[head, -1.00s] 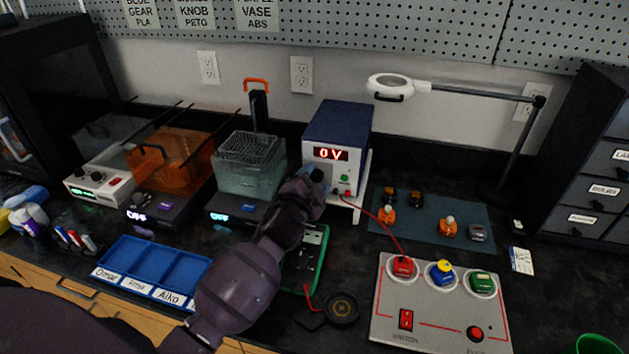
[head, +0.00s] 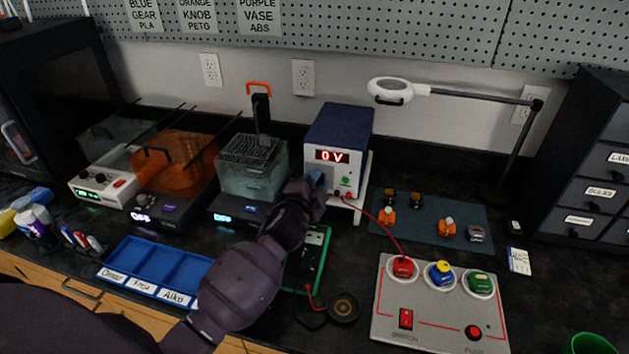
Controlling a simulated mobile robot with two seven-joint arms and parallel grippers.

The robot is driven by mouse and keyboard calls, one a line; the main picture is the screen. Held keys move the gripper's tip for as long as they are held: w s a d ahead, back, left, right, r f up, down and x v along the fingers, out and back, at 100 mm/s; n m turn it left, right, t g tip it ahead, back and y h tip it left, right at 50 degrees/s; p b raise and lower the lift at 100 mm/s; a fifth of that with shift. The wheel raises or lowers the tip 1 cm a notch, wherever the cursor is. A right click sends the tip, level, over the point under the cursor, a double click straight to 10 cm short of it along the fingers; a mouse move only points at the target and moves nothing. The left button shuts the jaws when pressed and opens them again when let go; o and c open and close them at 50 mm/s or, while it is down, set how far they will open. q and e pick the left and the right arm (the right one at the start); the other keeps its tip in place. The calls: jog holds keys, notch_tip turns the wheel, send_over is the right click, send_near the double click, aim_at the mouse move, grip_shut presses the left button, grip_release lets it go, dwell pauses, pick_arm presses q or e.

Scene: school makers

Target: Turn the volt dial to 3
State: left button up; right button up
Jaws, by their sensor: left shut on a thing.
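The power supply (head: 336,133) is a blue-topped box with a white front, standing on a white stand at the back middle. Its red display (head: 332,156) reads 0 V. My left gripper (head: 317,183) is at the lower left of the front panel, shut on the volt dial, as far as I can tell. The gripper and my arm hide the dial, so its pointer and marks cannot be read. A green button and a red socket show to the right of the gripper. My right gripper is not in view.
A red lead (head: 385,223) runs from the supply to the grey switch board (head: 442,325) at the front right. A green meter (head: 316,262) lies under my arm. A glass tank (head: 252,166) stands just left of the supply.

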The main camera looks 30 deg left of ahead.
pick_arm(q)
jog(key=shift+d+m+g+y+p, duration=0.1)
jog(key=shift+m+g+y+p, duration=0.2)
jog(key=shift+m+p, duration=1.7)
jog(key=shift+m+g+y+p, duration=0.25)
jog(key=shift+m+p, duration=0.95)
jog(key=shift+m, duration=1.6)
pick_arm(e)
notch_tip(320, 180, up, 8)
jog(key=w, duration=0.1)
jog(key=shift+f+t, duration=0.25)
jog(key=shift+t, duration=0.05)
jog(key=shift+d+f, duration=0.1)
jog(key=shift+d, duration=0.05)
